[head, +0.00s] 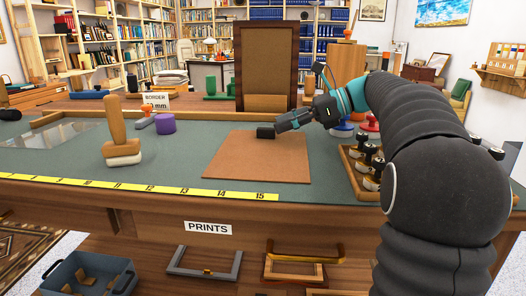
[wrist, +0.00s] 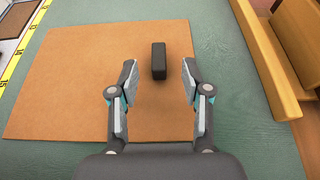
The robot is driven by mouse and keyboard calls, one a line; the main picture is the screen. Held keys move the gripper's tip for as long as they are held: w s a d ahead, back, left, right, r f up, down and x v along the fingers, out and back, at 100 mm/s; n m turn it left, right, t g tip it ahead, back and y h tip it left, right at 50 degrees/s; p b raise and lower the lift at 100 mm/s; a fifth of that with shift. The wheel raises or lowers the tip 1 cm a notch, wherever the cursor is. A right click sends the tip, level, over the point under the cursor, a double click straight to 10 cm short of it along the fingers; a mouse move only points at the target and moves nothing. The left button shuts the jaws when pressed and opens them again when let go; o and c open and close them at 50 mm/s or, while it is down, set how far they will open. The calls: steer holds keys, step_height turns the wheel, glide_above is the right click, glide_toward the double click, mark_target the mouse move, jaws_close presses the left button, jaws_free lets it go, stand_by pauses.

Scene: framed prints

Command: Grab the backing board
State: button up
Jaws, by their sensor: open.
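The backing board appears to be the flat brown sheet (head: 255,162) lying on the green work surface; it also fills much of the wrist view (wrist: 80,80). A small black block (head: 265,132) sits on it near its far edge. My gripper (head: 284,124) is open and empty above the board's far right part. In the wrist view my gripper (wrist: 159,74) has a finger on each side of the near end of the black block (wrist: 159,60), with gaps on both sides. Whether the block is fixed to the board cannot be told.
A yellow measuring tape (head: 190,190) runs along the front edge. A wooden stamp (head: 118,135) and a purple cylinder (head: 165,123) stand left. An upright wooden frame (head: 238,65) stands behind. A tray of dark-knobbed tools (head: 358,180) is at right.

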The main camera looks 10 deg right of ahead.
mark_target(267, 128)
steer(key=x, duration=0.4)
steer(key=shift+s+b, duration=0.15)
steer(key=shift+b, duration=0.15)
steer(key=shift+r, duration=0.1)
steer(key=shift+c, duration=0.3)
jaws_close()
steer(key=shift+r, duration=0.1)
